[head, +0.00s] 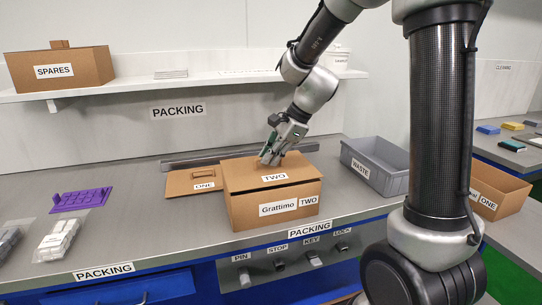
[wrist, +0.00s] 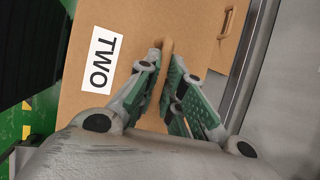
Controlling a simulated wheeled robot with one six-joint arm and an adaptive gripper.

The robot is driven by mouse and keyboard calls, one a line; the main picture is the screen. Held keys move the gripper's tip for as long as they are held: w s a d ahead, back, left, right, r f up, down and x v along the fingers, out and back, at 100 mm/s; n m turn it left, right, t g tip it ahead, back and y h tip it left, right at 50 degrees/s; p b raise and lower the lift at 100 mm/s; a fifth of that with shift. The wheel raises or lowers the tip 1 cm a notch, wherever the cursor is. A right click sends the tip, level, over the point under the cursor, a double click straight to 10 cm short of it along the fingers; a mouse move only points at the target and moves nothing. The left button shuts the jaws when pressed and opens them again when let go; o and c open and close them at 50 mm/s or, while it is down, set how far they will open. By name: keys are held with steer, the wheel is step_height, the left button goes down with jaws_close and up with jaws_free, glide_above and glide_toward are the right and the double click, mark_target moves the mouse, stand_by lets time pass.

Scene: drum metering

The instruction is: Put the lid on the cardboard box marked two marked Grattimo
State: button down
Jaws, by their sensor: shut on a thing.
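The cardboard box (head: 245,208) marked Grattimo and TWO stands on the grey bench in the head view. Its lid (head: 297,171), labelled TWO, lies over its top. In the wrist view the lid (wrist: 135,20) fills the middle, and the handle (wrist: 167,46) is between the green-padded fingers of my gripper (wrist: 167,62). The box's inside is hidden.
Another lid (head: 180,184), labelled ONE, lies on the bench left of the box. A grey WASTE bin (head: 372,182) stands to the right. A SPARES box (head: 85,72) sits on the shelf. A purple tray (head: 80,200) and clear bags (head: 57,242) lie at the left.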

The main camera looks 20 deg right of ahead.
steer(key=shift+f, duration=0.55)
stand_by(0.9)
steer(key=c, duration=1)
jaws_free()
steer(key=shift+r, duration=0.1)
steer(key=shift+r, duration=3.4)
